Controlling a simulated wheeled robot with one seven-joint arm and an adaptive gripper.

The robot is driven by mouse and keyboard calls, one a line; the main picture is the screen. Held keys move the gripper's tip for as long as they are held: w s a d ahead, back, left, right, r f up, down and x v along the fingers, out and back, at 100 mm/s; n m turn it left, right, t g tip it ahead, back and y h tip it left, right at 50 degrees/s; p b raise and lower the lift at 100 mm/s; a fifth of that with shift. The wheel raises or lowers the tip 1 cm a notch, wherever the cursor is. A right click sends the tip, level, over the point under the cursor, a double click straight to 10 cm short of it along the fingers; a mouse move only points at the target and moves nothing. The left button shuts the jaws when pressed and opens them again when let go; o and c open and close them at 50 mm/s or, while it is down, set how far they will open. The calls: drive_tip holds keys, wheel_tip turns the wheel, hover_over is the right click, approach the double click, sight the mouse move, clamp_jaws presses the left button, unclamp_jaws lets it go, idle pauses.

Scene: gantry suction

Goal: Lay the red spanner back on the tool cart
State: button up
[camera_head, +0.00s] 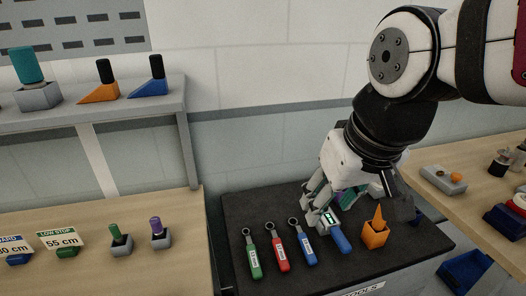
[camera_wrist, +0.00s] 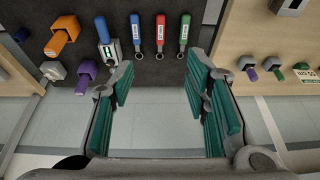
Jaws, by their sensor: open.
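The red spanner (camera_head: 276,247) lies flat on the black top of the tool cart (camera_head: 232,213), its ring end toward the back. It lies between a green spanner (camera_head: 252,254) and a blue spanner (camera_head: 303,244). In the wrist view the red spanner (camera_wrist: 160,33) is at the top middle, beyond the fingertips and apart from them. My gripper (camera_head: 338,203) is over the back part of the cart, to the right of the spanners. In the wrist view my gripper (camera_wrist: 160,78) is open, with nothing between its teal pads.
A blue tool with a small display (camera_head: 339,237) and an orange piece (camera_head: 375,232) are also on the cart. Purple pieces (camera_wrist: 87,71) are near the left finger in the wrist view. Wooden benches flank the cart; a shelf (camera_head: 150,101) stands at the left.

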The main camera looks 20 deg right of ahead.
drive_tip(key=shift+s+d+t, duration=0.15)
drive_tip(key=shift+s+t, duration=0.35)
drive_tip(key=shift+s, duration=1.45)
drive_tip(key=shift+r, duration=0.1)
